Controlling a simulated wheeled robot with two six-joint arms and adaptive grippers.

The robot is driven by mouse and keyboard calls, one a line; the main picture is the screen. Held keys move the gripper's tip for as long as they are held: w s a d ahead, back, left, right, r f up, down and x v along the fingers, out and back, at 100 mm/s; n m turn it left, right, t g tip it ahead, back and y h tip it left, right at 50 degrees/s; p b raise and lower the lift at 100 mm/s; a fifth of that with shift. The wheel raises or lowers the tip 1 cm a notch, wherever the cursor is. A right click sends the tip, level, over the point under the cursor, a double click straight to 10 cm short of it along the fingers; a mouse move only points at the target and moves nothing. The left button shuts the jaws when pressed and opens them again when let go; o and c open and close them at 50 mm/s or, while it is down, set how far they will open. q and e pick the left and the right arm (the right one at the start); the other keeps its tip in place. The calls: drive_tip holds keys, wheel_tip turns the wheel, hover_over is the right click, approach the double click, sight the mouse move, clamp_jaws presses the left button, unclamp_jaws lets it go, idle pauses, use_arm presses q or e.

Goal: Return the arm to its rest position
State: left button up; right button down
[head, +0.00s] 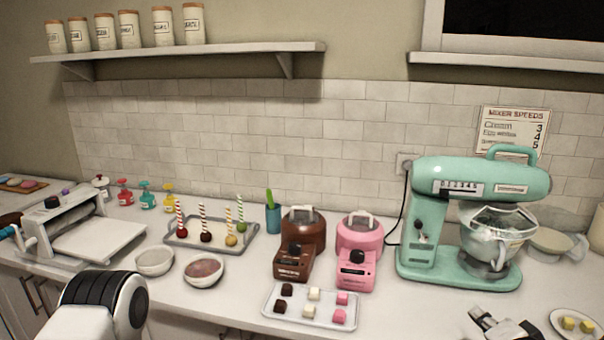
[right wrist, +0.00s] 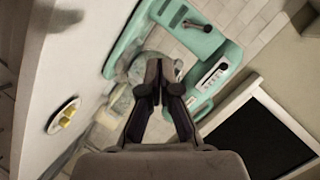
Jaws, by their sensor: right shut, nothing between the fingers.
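My right gripper (head: 502,325) shows at the bottom edge of the head view, in front of the mint-green stand mixer (head: 420,235) and left of a small plate. In the right wrist view the same gripper (right wrist: 162,78) has its fingers together with nothing between them. It points toward the mixer (right wrist: 205,105), which lies beyond the fingertips. The rest of the right arm is outside the head view. Part of my left arm, white with a black ribbed joint, shows at the bottom left of the head view; its gripper is out of the picture.
A plate with yellow pieces (head: 560,315) sits close to the right of my right gripper. A tray of small cubes (head: 318,318) lies left of it, before brown (head: 294,262) and pink (head: 356,270) machines. Bowls (head: 155,262) and a dough roller (head: 80,215) stand further left.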

drive_tip(key=s+a+f+n+g+y, duration=0.1)
drive_tip(key=s+a+f+n+g, duration=0.3)
drive_tip(key=f, duration=0.7)
drive_tip(key=s+a+f+g, duration=0.1)
drive_tip(key=s+f+g, duration=0.2)
drive_tip(key=s+f, duration=0.5)
drive_tip(key=s+a+f+n+g, duration=0.1)
drive_tip(key=s+f+n+g, duration=0.2)
drive_tip(key=s+f, duration=0.3)
drive_tip(key=s+a+f+n+g, duration=0.2)
drive_tip(key=s+f+n+g, duration=0.2)
drive_tip(key=s+f, duration=0.3)
drive_tip(key=s, duration=0.4)
drive_tip(key=shift+a+f, duration=0.2)
drive_tip(key=shift+a, duration=0.05)
drive_tip(key=shift+w, duration=0.1)
